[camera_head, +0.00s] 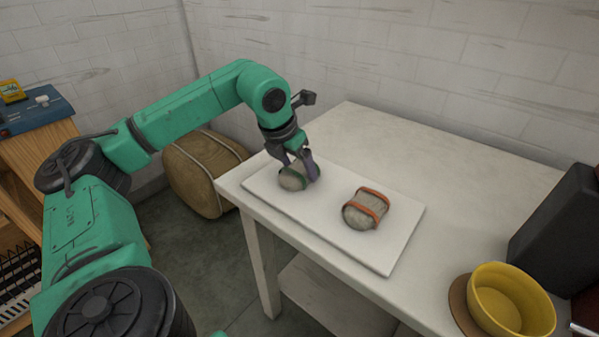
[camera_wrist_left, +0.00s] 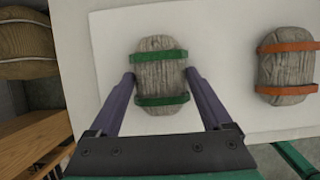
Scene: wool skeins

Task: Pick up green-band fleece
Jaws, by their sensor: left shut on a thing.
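The green-band fleece (camera_head: 292,179) is a grey-beige bundle with green bands on the left part of a white board (camera_head: 332,229). It also shows in the left wrist view (camera_wrist_left: 160,75), between my two fingers, with two green bands across it. My left gripper (camera_head: 306,166) is over it and shut on it, one finger at each side. The fleece appears to be at the board; I cannot tell whether it is lifted. An orange-band fleece (camera_head: 362,212) lies to the right on the same board and also shows in the wrist view (camera_wrist_left: 287,66). My right gripper is not in view.
A yellow bowl (camera_head: 509,301) on a brown round mat and a dark box (camera_head: 560,232) stand at the right of the white table (camera_head: 400,140). The table behind the board is clear. A tan strapped bundle (camera_head: 203,175) is left of the table, against the wall.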

